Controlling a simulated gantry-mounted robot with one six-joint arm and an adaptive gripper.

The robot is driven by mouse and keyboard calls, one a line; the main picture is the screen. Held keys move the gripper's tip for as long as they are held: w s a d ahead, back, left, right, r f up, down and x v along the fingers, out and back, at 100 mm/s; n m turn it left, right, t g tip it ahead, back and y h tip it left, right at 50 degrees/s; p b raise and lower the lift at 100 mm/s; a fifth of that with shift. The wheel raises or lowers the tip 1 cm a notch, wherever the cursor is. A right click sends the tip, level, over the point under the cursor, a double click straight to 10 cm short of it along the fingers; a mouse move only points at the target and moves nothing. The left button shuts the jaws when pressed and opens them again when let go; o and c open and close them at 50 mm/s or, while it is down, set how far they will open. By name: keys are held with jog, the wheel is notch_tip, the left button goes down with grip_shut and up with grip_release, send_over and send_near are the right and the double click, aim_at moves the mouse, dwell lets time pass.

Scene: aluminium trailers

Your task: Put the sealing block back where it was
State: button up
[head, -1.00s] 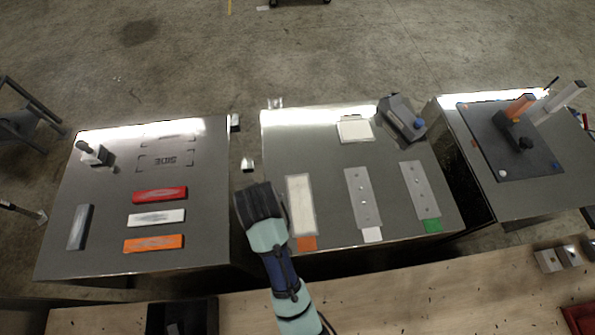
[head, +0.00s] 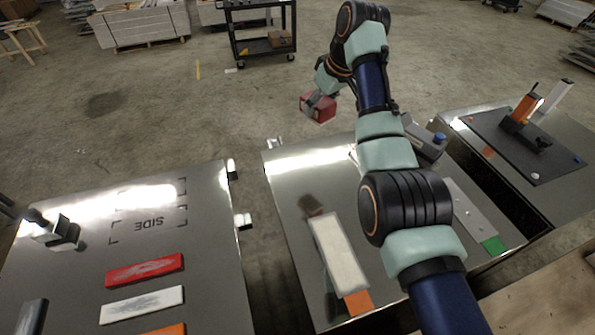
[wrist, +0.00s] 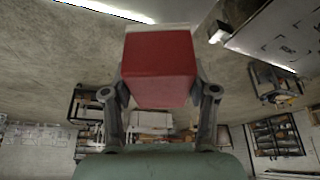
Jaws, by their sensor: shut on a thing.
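My gripper (wrist: 160,95) is shut on a red block (wrist: 160,62). The block is held in the air between the two fingers, with a pale layer along its far edge in the wrist view. In the head view the red block (head: 317,106) shows beyond the far edge of the middle table (head: 300,158), apart from the tabletop. I cannot tell for sure whether it is the sealing block. Two marked outlines, one with the word SIDE (head: 152,224), are on the left table (head: 205,290), and both look empty.
The left table carries red (head: 145,270) and white (head: 142,305) bars and a black and silver fixture (head: 52,232). The middle table carries a pale plate (head: 340,255) and a dark device with a blue knob (head: 440,138). My arm hides part of it. A black cart (head: 262,45) stands behind.

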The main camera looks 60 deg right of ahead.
notch_tip(320, 180, down, 20)
dwell(0.4)
jog(key=shift+f, duration=0.15)
jog(key=o, duration=1)
jog(key=shift+s+r, duration=0.15)
jog(key=shift+r, duration=0.35)
jog(key=v, duration=1.1)
jog(key=shift+a+r+p, duration=0.1)
jog(key=shift+r+p, duration=0.05)
jog(key=shift+p, duration=0.25)
